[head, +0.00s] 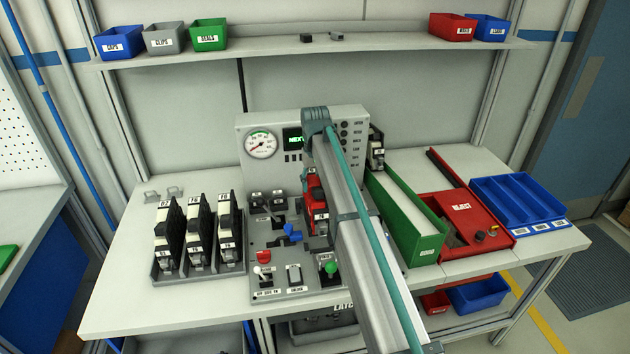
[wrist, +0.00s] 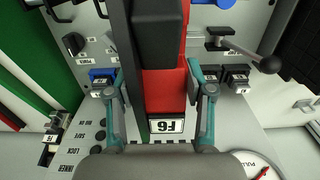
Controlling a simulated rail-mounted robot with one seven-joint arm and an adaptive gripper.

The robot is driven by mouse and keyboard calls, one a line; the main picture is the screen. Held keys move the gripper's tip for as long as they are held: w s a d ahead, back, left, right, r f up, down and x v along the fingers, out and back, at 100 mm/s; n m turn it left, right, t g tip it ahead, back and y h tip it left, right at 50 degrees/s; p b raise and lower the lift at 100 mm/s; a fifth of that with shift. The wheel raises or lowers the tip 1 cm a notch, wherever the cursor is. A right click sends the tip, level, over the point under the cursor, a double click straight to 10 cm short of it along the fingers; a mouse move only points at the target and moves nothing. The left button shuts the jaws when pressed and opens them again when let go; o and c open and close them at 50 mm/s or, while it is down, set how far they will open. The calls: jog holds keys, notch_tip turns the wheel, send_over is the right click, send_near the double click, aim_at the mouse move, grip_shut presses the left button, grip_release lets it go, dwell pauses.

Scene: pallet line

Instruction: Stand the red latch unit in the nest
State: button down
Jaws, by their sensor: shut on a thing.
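The red latch unit (head: 314,191) shows in the head view at the middle of the grey test fixture (head: 262,235), partly behind my arm. In the wrist view the red unit (wrist: 165,92), with a black part along it and a white label, lies between the two fingers of my gripper (wrist: 157,82). The fingers are shut on its sides. In the head view my arm hides the fingers. The nest cannot be made out beneath the unit, so I cannot tell whether the unit touches or sits in it.
Several black-and-white units stand in a rack (head: 200,270) at the left. Levers and a blue knob (head: 292,233) crowd the fixture. A gauge panel (head: 262,144) rises behind. A green bin (head: 428,244), red reject box (head: 467,212) and blue tray (head: 520,205) fill the right side.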

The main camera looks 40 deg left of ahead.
jog(key=shift+f+b, duration=0.65)
jog(key=shift+f, duration=2)
jog(key=shift+c, duration=1.7)
grip_release()
notch_tip(320, 180, up, 12)
jog(key=shift+r, duration=0.1)
